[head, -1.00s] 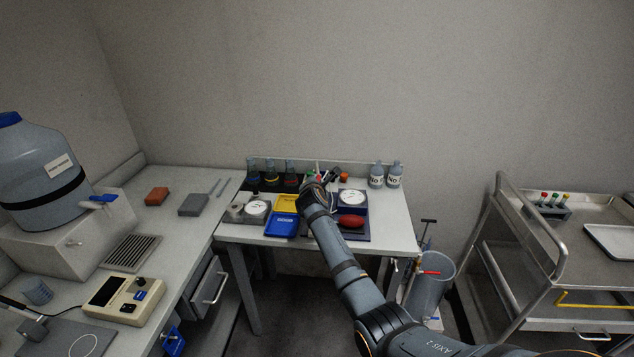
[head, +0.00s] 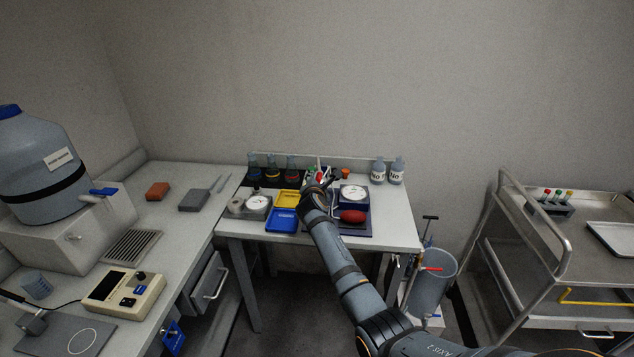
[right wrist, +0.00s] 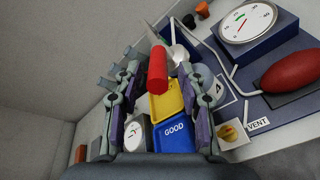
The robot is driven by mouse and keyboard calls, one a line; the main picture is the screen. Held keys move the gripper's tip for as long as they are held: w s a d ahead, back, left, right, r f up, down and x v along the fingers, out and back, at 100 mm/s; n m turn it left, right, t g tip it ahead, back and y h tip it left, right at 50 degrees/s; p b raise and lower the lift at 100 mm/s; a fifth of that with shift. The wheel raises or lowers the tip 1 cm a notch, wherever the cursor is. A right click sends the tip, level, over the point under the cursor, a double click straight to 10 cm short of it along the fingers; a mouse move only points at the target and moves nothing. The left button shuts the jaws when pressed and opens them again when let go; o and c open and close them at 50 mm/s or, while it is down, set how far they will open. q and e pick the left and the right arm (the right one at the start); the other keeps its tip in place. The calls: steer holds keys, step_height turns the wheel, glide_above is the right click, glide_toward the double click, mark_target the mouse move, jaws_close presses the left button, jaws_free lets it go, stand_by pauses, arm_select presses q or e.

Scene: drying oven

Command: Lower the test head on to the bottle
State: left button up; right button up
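The pressure tester has a round white dial (head: 353,192) and a red bulb (head: 352,216) on the back bench. In the right wrist view its dial (right wrist: 246,22) and bulb (right wrist: 291,72) are at upper right. My right gripper (head: 318,187) is over the bench, left of the dial. In the right wrist view its fingers stand open, with a red cylinder (right wrist: 157,68) between them and gaps on both sides. I cannot tell whether this cylinder is the test head's handle. A pale rounded part (right wrist: 180,53) beside it is partly hidden. My left gripper is not in view.
A blue tray (head: 282,226) marked GOOD (right wrist: 174,143) and a yellow tray (head: 289,194) lie left of my gripper. Flasks (head: 272,172) stand behind. Two labelled bottles (head: 378,178) (head: 396,175) stand at back right. A steel trolley (head: 560,235) is farther right.

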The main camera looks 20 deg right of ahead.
steer(key=shift+d, duration=0.1)
steer(key=v, duration=1.2)
steer(key=shift+f, duration=0.1)
